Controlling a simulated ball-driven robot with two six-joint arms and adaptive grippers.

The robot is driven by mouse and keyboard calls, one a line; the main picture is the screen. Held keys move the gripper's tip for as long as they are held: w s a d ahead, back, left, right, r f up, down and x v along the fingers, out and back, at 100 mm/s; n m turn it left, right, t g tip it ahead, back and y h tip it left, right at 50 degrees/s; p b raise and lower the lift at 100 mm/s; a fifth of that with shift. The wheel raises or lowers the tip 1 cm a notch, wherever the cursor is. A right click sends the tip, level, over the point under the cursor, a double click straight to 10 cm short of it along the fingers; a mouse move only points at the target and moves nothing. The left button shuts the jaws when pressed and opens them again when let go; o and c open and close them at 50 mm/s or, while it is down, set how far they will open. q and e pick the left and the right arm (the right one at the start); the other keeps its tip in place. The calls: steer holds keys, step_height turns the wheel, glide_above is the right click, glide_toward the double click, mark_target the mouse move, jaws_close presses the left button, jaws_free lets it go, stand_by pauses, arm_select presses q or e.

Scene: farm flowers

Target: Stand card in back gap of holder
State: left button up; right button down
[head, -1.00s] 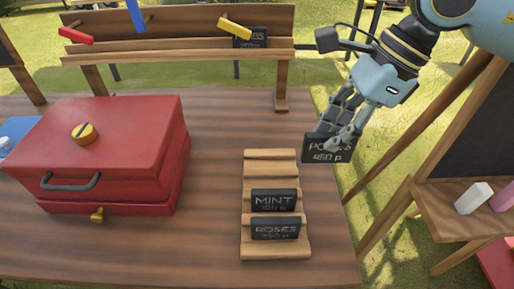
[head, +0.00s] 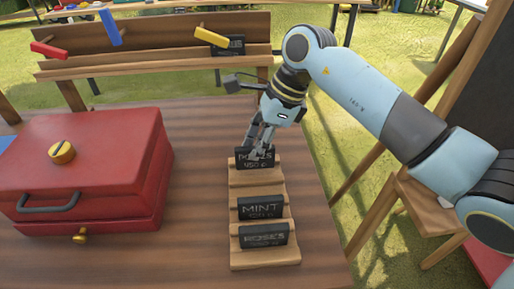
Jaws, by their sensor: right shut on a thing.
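The wooden card holder (head: 264,252) stands near the table's right side. Its front gap holds a black card reading ROSES (head: 264,236) and its middle gap a black card reading MINT (head: 260,208); both lean back. My right gripper (head: 258,153) is shut on a third black card (head: 254,162), marked 450 p, its name partly covered by the fingers. This card is upright at the back end of the holder, over the back gap. I cannot tell whether its lower edge sits in the gap. My left gripper is not in view.
A red box (head: 130,165) with a brass knob and dark handle stands left of the holder. A wooden shelf (head: 150,62) with coloured pegs and another dark card (head: 235,45) runs behind. An easel with a small ledge stands at right. Bare table lies between box and holder.

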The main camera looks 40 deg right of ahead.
steer(key=shift+f, duration=1)
steer(key=c, duration=1.3)
jaws_free()
steer(key=shift+r, duration=0.1)
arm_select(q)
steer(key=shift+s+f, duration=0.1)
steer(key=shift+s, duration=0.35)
arm_select(e)
steer(key=shift+o, duration=0.2)
steer(key=shift+r, duration=0.2)
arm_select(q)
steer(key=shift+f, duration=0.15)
arm_select(e)
steer(key=v, duration=1.2)
